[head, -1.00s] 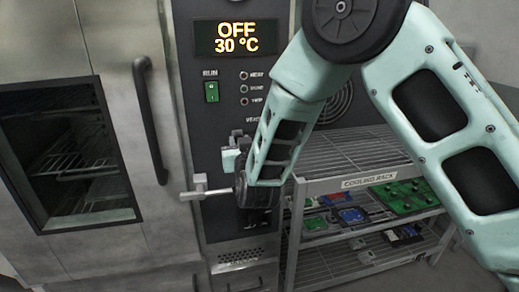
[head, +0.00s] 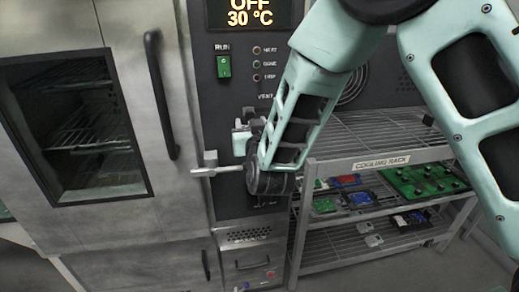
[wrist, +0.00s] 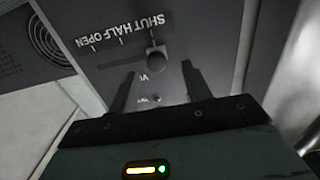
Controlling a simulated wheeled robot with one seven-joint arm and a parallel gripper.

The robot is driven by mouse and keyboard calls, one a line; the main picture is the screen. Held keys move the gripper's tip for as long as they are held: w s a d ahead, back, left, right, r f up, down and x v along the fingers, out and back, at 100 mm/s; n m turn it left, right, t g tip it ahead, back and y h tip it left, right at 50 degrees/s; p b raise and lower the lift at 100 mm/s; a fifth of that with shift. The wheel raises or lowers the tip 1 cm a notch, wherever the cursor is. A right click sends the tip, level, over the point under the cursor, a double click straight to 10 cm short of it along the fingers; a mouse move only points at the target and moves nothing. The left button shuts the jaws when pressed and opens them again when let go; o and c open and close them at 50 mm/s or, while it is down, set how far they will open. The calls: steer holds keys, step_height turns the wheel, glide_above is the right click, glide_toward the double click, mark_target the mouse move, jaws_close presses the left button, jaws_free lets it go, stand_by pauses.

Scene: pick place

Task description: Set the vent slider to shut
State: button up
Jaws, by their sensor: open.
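The knob shows between and just beyond the fingertips; contact cannot be told. In the head view, my gripper (head: 243,130) is in front of the control panel (head: 230,100), below and left of the VENT label. My arm hides the slider there.
A steel oven door (head: 100,225) with a dark handle (head: 160,95) stands left. A pale lever (head: 208,168) sticks out close to my gripper. The cooling rack (head: 381,162) with several circuit boards stands right. The green RUN switch (head: 223,67) is above.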

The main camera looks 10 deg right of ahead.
steer(key=s+b, duration=0.3)
steer(key=s, duration=1.1)
steer(key=shift+s+b, duration=0.15)
steer(key=shift+b, duration=0.15)
steer(key=shift+a, duration=0.1)
